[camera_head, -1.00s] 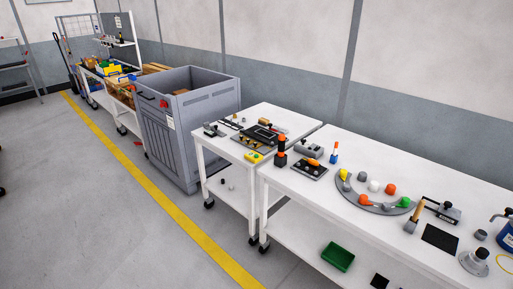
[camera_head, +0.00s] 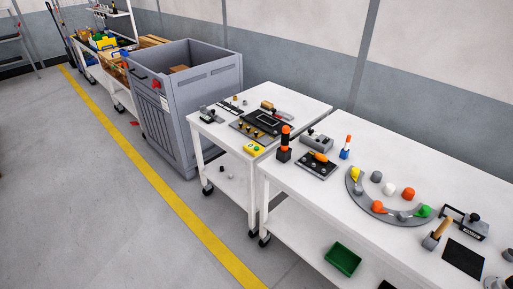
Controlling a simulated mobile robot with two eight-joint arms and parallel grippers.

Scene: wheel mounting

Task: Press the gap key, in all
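I cannot make out a labelled gap key at this distance. A dark panel device (camera_head: 262,125) with small brass-coloured knobs along its front lies on the smaller white table. A small yellow box (camera_head: 254,149) with buttons sits at that table's front edge. On the longer table, a black plate (camera_head: 316,166) carries an orange-handled part, and a grey block (camera_head: 316,144) stands behind it. Which of these holds the key cannot be told. Neither of my grippers is in view.
The smaller white table (camera_head: 308,102) and longer white table (camera_head: 330,204) stand close together. A grey curved rack (camera_head: 357,189) with coloured knobs is on the longer one. A large grey bin (camera_head: 167,130) stands left. Floor (camera_head: 85,210) is open at the left.

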